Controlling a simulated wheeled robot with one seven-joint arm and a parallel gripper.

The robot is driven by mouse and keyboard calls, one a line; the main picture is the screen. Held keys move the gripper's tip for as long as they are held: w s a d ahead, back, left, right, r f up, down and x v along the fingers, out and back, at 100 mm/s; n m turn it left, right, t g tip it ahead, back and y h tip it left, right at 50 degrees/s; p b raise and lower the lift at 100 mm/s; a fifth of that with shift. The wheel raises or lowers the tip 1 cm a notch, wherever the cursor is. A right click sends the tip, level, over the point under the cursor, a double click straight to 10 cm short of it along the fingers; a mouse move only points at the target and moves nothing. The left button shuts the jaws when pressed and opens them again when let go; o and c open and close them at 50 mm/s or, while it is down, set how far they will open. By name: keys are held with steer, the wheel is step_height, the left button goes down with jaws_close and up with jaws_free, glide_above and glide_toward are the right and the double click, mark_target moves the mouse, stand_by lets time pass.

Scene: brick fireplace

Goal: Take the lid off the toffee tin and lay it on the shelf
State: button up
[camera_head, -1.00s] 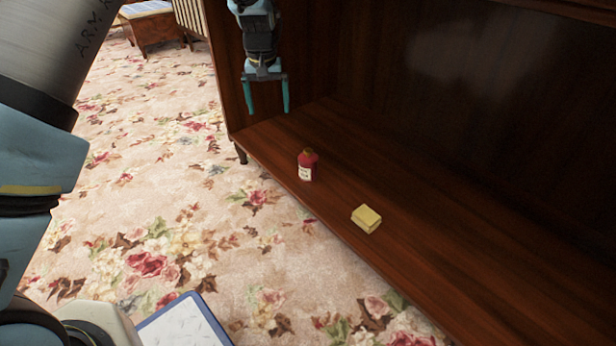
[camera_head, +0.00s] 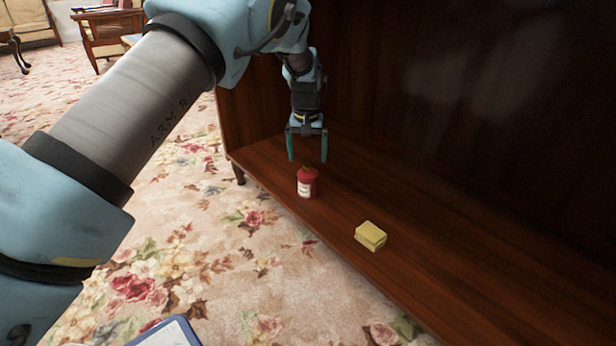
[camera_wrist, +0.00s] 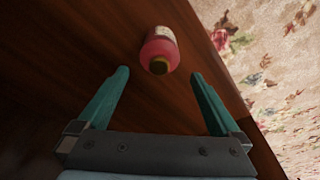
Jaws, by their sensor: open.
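The toffee tin (camera_head: 307,184) appears to be the red round container with a white label, upright near the shelf's front edge. Its lid (camera_head: 308,167) is the small brownish top, and it sits on the tin; the lid also shows in the wrist view (camera_wrist: 159,66). My gripper (camera_head: 308,158) is open and empty, pointing down just above and behind the tin. In the wrist view my gripper (camera_wrist: 160,75) has its fingers spread to either side of the lid's line, with the tin beyond the fingertips. I see no contact. The label is too small to read.
The dark wooden shelf (camera_head: 440,290) has bare room to the right and behind. A yellow block (camera_head: 371,235), with a dark seam around it, lies on the shelf right of the tin. The cabinet's side wall (camera_head: 250,120) stands left of my gripper. Floral carpet lies in front.

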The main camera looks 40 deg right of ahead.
mark_target(308, 165)
steer(key=f+b, duration=0.1)
steer(key=f, duration=0.1)
steer(key=f+b, duration=0.2)
steer(key=shift+w+d+f, duration=0.15)
steer(key=shift+d+f, duration=0.05)
steer(key=shift+f, duration=0.1)
steer(key=shift+r, duration=0.1)
steer(key=shift+c, duration=0.2)
steer(key=c, duration=1.2)
steer(key=shift+r, duration=0.1)
